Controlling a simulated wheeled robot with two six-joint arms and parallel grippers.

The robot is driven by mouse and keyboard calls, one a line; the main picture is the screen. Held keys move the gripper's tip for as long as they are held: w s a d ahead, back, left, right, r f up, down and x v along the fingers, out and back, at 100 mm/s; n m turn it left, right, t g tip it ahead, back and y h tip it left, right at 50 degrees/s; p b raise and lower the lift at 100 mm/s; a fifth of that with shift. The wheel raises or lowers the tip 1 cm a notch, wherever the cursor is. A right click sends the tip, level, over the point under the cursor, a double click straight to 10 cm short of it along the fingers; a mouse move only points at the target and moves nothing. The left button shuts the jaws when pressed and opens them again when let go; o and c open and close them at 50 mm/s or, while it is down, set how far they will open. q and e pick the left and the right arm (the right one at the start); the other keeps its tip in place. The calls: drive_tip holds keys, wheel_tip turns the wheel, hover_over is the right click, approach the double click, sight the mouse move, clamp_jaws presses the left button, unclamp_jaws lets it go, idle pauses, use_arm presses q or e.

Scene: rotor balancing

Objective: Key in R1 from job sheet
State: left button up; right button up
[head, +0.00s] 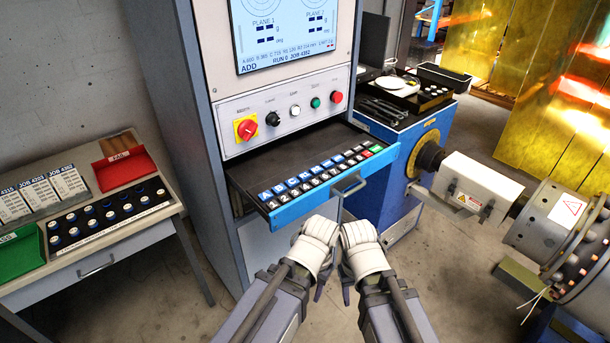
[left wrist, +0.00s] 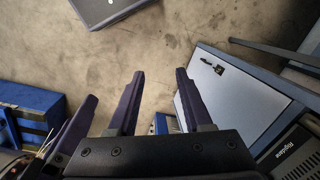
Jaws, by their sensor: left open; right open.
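The job sheets (head: 45,195) stand side by side on the side desk at the left, one headed JOB 4352; their small print is unreadable. The screen (head: 290,30) above reads ADD, RUN 0, JOB 4352. My left gripper (left wrist: 160,78) is open and empty over the floor in the left wrist view. My right gripper (head: 347,292) is open, low in front of the drawer, its fingers partly hidden by its wrist. Both are apart from the keys.
The drawer's handle (head: 349,186) juts toward me. Knobs and buttons (head: 295,110) sit on the panel above. A red tray (head: 123,165) and a green tray (head: 20,255) are on the side desk. The balancing machine (head: 560,225) stands at right. Floor between is clear.

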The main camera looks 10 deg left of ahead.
use_arm(q)
clamp_jaws()
idle(1.6)
